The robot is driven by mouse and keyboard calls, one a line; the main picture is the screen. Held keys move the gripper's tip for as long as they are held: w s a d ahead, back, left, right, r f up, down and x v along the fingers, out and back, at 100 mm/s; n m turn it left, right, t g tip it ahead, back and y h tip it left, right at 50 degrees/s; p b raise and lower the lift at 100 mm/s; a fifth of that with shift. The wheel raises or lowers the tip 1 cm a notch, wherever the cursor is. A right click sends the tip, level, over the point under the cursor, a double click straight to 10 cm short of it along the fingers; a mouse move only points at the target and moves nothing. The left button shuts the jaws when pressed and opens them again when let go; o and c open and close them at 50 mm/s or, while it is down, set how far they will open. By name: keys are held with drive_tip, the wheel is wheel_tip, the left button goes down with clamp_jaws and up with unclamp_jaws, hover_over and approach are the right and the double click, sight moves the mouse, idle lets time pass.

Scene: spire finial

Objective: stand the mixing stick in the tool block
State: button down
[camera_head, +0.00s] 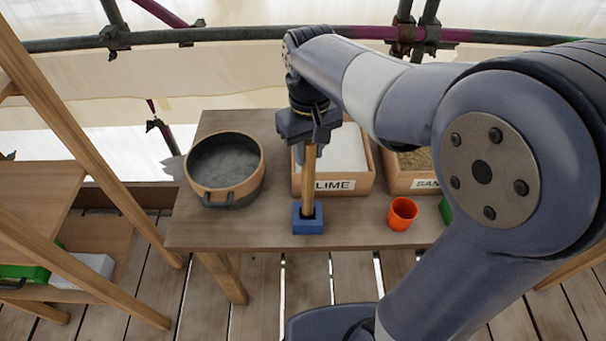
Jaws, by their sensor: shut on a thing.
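The mixing stick (310,180) is a light wooden stick, close to upright. My gripper (308,140) is shut on its upper part. The tool block (309,226) is a small blue block with a dark opening on top, near the front edge of the table. The stick's lower end meets the dark opening of the block. I cannot tell how deep the stick sits in it. The gripper's jaws are small and partly dark in this view.
The wooden table (262,228) also holds a grey tub (214,190) at left, a LIME box (345,183) behind the block, a sand box (396,182), an orange cup (402,213) and a green thing (446,211) partly behind my arm. Wooden shelving (48,196) stands at left.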

sight(309, 166)
drive_tip(key=shift+f, duration=2.3)
drive_tip(key=shift+f, duration=0.15)
drive_tip(key=c, duration=1.1)
unclamp_jaws()
wheel_tip(309, 166, up, 12)
drive_tip(key=shift+r+p, duration=0.2)
drive_tip(key=shift+p, duration=0.1)
